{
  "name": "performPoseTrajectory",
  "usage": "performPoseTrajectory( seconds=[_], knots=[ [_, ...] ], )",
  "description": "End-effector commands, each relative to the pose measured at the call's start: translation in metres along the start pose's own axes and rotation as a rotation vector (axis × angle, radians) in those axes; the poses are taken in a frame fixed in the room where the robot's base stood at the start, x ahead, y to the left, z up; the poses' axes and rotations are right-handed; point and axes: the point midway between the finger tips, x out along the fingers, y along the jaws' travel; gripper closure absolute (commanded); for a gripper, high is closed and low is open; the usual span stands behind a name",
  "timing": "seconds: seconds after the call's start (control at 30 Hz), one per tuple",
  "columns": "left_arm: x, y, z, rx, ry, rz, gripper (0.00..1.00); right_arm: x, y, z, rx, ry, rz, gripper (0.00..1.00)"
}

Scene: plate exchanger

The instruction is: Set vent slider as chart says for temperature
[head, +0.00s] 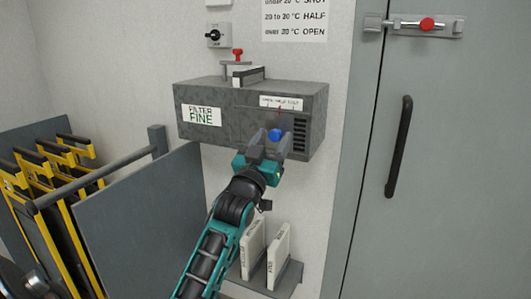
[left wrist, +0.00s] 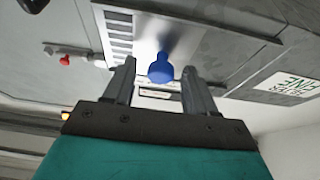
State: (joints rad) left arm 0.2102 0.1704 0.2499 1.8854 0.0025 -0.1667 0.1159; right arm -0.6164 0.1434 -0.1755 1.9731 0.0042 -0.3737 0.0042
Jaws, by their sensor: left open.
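The vent slider's blue knob (head: 276,135) is on the front of the grey filter box (head: 235,135), left of the dark vent slats. In the left wrist view the blue knob (left wrist: 161,68) sits between the fingers of my left gripper (left wrist: 160,85), which is open and not closed on it. In the head view my left gripper (head: 276,150) is at the knob from below. A scale label (head: 281,101) is above the knob, too small to read fully. The wall chart (head: 295,18) reads 20 to 30 °C HALF, with SHUT above and OPEN below; its top is cut off. My right gripper is out of view.
A grey door (head: 440,150) with a black handle (head: 399,147) and red-knobbed latch is at the right. A grey panel (head: 140,220) and yellow frames stand at the left. White filters (head: 279,255) stand on a shelf below the box.

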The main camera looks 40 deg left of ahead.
Motion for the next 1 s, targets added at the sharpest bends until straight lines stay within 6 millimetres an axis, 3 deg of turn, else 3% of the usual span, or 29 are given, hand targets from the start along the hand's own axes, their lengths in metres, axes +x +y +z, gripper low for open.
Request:
performPoseTrajectory(
  seconds=[0.17, 0.6, 0.8, 1.0],
  knots=[
    [-0.023, 0.0, 0.002, 0.0, -0.003, 0.0, 0.44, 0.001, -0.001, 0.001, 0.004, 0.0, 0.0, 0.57],
    [-0.106, 0.0, 0.001, -0.001, -0.004, -0.001, 0.44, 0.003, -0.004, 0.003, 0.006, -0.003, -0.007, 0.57],
    [-0.123, 0.0, 0.001, 0.0, -0.002, -0.001, 0.44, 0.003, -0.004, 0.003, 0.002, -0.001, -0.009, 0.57],
    [-0.127, 0.0, 0.0, 0.0, 0.0, -0.001, 0.44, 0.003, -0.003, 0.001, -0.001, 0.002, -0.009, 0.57]
  ],
)
